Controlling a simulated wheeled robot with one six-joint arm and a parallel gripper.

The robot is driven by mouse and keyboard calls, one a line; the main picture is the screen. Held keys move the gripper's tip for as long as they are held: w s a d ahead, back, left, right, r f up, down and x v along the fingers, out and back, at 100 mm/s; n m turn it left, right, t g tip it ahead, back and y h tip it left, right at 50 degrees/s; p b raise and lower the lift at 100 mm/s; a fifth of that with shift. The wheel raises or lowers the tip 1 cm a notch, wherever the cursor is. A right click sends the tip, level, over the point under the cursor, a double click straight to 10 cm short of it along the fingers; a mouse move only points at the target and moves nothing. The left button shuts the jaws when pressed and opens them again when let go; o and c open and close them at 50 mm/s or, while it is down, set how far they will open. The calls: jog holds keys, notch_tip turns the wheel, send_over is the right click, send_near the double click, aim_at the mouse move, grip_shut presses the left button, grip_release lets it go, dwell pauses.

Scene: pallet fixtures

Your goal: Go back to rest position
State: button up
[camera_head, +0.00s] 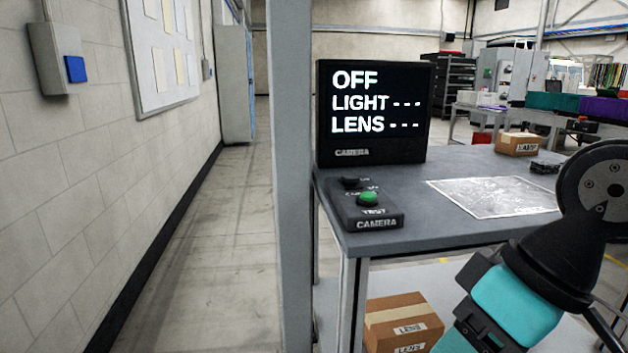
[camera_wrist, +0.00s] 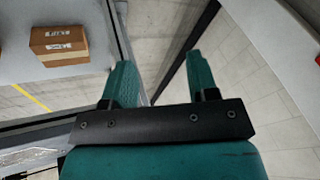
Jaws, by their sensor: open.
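My gripper (camera_wrist: 162,80) shows in the wrist view with its two teal fingers spread apart and nothing between them. In the head view my teal and black arm reaches in at the lower right, in front of the grey table (camera_head: 408,205); the fingers are out of that view.
A monitor (camera_head: 373,112) on the table reads OFF, LIGHT and LENS with dashes. A control box (camera_head: 367,207) with a green button stands before it. A LENS carton (camera_head: 400,325) sits below. A grey post (camera_head: 293,180) borders the table; the left aisle is clear.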

notch_tip(320, 180, up, 17)
jog(key=s+g+p, duration=0.1)
jog(key=s+p, duration=0.1)
jog(key=p, duration=1.6)
jog(key=shift+s+d+r+h, duration=0.15)
jog(key=shift+s+d+h, duration=0.1)
jog(key=shift+h, duration=0.05)
